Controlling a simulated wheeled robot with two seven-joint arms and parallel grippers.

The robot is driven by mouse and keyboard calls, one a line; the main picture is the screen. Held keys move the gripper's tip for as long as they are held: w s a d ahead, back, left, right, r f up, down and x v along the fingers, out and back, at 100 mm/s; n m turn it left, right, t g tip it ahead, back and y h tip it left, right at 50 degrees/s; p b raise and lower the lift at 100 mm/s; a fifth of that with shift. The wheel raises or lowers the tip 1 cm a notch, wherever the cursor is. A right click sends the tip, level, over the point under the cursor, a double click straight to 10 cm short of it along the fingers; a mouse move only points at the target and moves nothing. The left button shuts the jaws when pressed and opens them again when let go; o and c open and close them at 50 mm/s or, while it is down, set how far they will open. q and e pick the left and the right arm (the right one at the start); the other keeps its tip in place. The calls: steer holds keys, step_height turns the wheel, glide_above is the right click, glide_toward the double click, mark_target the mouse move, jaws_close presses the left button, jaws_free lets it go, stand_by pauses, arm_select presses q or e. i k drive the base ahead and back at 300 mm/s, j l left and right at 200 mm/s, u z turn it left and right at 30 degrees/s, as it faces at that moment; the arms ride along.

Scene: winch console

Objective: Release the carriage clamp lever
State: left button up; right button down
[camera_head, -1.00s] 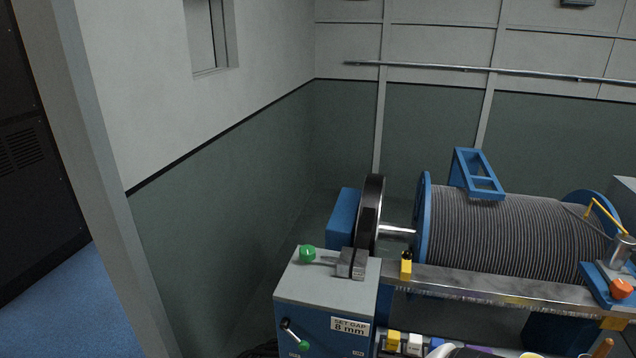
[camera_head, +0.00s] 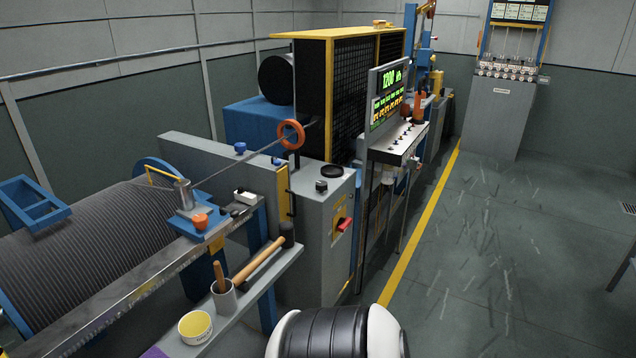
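A small blue carriage (camera_head: 184,228) sits on the long metal rail (camera_head: 120,287) in front of the cable drum (camera_head: 95,240). It carries an upright grey post (camera_head: 183,194) with a yellow rod frame behind it. An orange knob (camera_head: 200,221) stands on the carriage's front right; it may be the clamp lever's handle, but I cannot make out a lever arm or its position. A cable runs from near the post up to the right. Neither of my grippers shows; a black and white part at the bottom middle seems to be my own arm.
A shelf below the rail holds a yellow bowl (camera_head: 195,326), a grey cup (camera_head: 223,297) with a wooden handle in it, and a hammer (camera_head: 270,255). A grey cabinet with a red switch (camera_head: 344,224) and a display console (camera_head: 388,100) stand right. The floor beyond the yellow line is open.

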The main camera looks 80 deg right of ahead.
mark_target(223, 209)
steer(key=z, duration=2)
